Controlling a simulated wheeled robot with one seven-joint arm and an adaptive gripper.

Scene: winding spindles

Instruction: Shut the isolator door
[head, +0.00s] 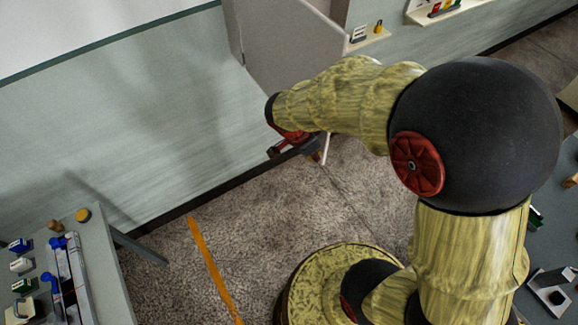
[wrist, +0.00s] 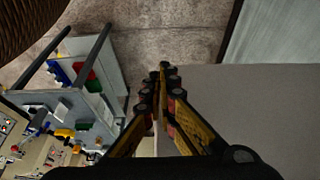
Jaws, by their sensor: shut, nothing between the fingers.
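The isolator door looks to be the large plain grey panel (head: 292,42) standing out from the wall at the top of the head view, open. Its lower part is hidden behind my arm. My gripper (head: 316,157) is below the panel's lower edge in the head view, small and partly covered by my wrist. In the wrist view my gripper's fingers (wrist: 163,70) meet at their tips, with nothing held. A broad grey surface (wrist: 255,105), likely the same door, fills the right side beside the fingers. I cannot tell whether they touch it. No handle is clearly visible.
A bench (head: 92,240) with small parts stands at the lower left. A small shelf (head: 370,40) with a yellow padlock is on the wall beyond the panel. Another table with coloured blocks (wrist: 85,80) shows left in the wrist view. Floor with an orange line (head: 210,262) is clear.

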